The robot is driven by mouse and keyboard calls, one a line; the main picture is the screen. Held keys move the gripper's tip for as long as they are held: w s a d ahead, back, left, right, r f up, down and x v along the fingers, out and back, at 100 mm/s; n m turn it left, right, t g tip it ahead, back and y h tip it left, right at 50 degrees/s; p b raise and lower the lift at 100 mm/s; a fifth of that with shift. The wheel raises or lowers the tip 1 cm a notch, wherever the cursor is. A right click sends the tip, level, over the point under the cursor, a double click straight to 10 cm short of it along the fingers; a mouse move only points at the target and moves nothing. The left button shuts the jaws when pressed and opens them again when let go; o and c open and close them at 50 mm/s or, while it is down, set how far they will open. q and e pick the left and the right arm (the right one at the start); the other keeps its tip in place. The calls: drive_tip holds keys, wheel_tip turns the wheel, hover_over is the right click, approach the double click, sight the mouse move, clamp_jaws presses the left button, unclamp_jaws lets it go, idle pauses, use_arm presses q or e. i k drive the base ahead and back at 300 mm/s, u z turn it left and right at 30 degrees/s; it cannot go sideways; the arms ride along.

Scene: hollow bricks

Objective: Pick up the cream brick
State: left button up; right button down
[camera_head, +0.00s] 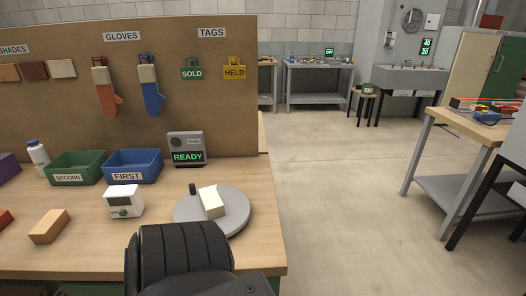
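The cream brick (209,198) rests on a round grey turntable (236,219) near the right end of the wooden workbench (90,254). A small dark upright peg (193,189) stands beside it on the turntable. A dark ribbed part of my own arm covers the bottom middle of the view, in front of the turntable and the bench edge. Neither of my grippers shows, and nothing is seen touching the brick.
A white device (124,202) stands left of the turntable. Behind are a blue FIRST bin (129,177), a green SECOND bin (68,179) and a READY display (186,147). A tan brick (48,226) lies left.

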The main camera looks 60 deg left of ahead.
sight(213, 206)
drive_tip(key=i, duration=2.25)
drive_tip(key=u, duration=3.6)
drive_tip(key=i, duration=0.4)
drive_tip(key=u, duration=0.05)
